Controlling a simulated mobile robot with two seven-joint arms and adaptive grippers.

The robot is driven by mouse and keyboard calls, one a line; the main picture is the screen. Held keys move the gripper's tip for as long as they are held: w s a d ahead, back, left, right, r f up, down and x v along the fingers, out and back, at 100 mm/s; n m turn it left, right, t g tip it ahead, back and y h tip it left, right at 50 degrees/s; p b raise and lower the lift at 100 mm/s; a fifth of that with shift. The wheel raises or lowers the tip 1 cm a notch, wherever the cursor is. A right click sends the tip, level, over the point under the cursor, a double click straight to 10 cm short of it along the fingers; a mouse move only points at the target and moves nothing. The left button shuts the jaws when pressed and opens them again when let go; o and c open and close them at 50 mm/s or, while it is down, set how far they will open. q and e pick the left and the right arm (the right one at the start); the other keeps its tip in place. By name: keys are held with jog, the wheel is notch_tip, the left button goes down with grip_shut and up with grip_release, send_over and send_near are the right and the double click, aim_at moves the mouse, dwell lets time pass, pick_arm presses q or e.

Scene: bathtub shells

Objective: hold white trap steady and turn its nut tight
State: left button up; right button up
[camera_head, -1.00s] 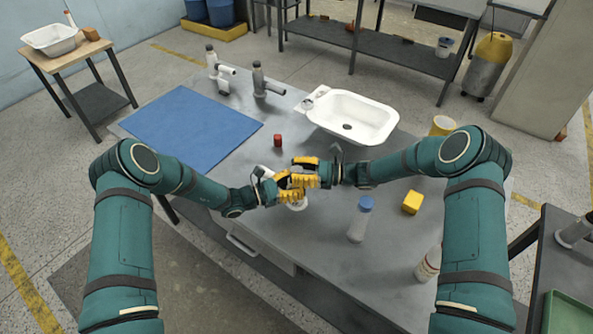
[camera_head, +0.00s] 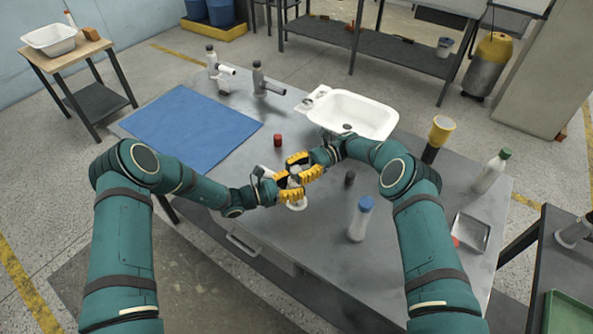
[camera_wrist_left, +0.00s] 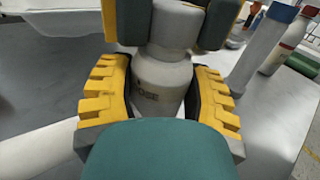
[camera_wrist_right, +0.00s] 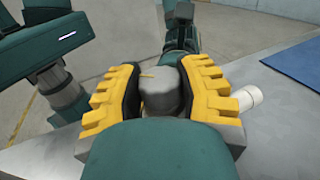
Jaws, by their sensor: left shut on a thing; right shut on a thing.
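The white trap (camera_head: 298,204) stands at the front edge of the grey table, mostly hidden by my grippers in the head view. My left gripper (camera_wrist_left: 160,92) is shut around its pale body (camera_wrist_left: 160,85), one yellow-padded finger on each side. My right gripper (camera_wrist_right: 160,95) is shut on the grey-white nut (camera_wrist_right: 160,92) at the top of the trap, just above the left gripper. A white pipe end (camera_wrist_right: 246,97) sticks out beyond the right gripper's finger in the right wrist view. Thread contact between nut and trap is hidden.
A white basin (camera_head: 352,112), two taps (camera_head: 262,80) and a blue mat (camera_head: 193,128) lie behind. A red cap (camera_head: 278,140) is near the grippers. A blue-capped bottle (camera_head: 360,218) stands close on the right, with a small dark piece (camera_head: 350,178) behind it.

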aim_at(297, 170)
jog(key=shift+n+g, duration=0.3)
jog(key=shift+g, duration=0.1)
jog(key=o, duration=1.2)
notch_tip(297, 170, up, 10)
jog(key=shift+r, duration=0.1)
jog(key=shift+o, duration=0.2)
